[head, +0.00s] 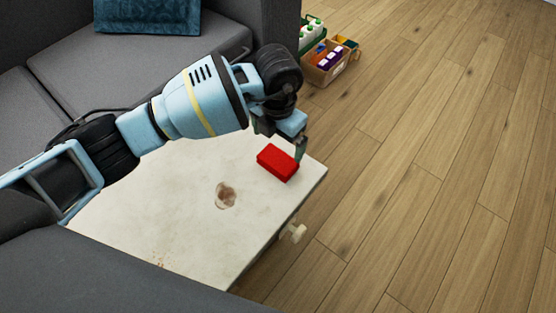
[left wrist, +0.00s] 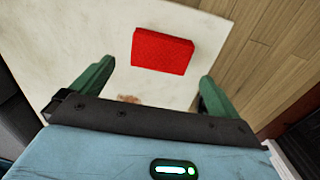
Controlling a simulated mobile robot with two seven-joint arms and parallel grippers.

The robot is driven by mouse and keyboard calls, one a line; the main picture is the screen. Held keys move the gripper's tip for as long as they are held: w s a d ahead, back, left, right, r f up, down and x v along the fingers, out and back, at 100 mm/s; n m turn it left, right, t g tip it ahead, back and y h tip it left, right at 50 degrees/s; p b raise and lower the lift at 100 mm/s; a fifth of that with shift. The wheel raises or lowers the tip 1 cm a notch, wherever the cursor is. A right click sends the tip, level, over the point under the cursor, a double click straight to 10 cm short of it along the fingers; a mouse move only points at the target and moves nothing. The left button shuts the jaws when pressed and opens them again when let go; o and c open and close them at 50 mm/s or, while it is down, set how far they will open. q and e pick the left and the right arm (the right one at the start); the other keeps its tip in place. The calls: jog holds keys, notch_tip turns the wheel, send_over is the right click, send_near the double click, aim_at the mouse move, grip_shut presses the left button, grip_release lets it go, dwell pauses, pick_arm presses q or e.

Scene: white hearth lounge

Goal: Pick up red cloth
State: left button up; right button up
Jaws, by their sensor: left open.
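The red cloth (head: 277,162) is a block-like folded piece lying on the white table (head: 180,215) near its right edge. In the left wrist view the red cloth (left wrist: 162,51) lies beyond the fingertips, roughly centred between them and apart from both. My left gripper (head: 300,146) is over the far right part of the table, just beside the cloth in the head view. In the left wrist view the left gripper (left wrist: 156,82) is open and empty, with its two green fingers spread wide. My right gripper is in neither view.
A pale knob (head: 294,232) sticks out from the table's side. A grey sofa (head: 130,60) with a blue cushion (head: 148,16) stands behind. A box of bottles and packages (head: 330,62) is on the floor. The wooden floor at right is clear.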

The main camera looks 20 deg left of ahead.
aim_at(278, 159)
pick_arm(q)
jog(key=shift+f, duration=1)
jog(key=f+b, duration=0.2)
jog(key=f, duration=0.2)
jog(key=shift+s+f, duration=0.15)
jog(key=shift+s, duration=0.05)
jog(key=shift+f+b, duration=0.3)
jog(key=shift+c, duration=0.4)
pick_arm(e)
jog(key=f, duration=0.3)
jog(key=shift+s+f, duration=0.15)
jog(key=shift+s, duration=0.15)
pick_arm(q)
jog(key=c, duration=0.6)
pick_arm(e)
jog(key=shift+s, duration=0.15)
pick_arm(q)
jog(key=shift+r, duration=0.15)
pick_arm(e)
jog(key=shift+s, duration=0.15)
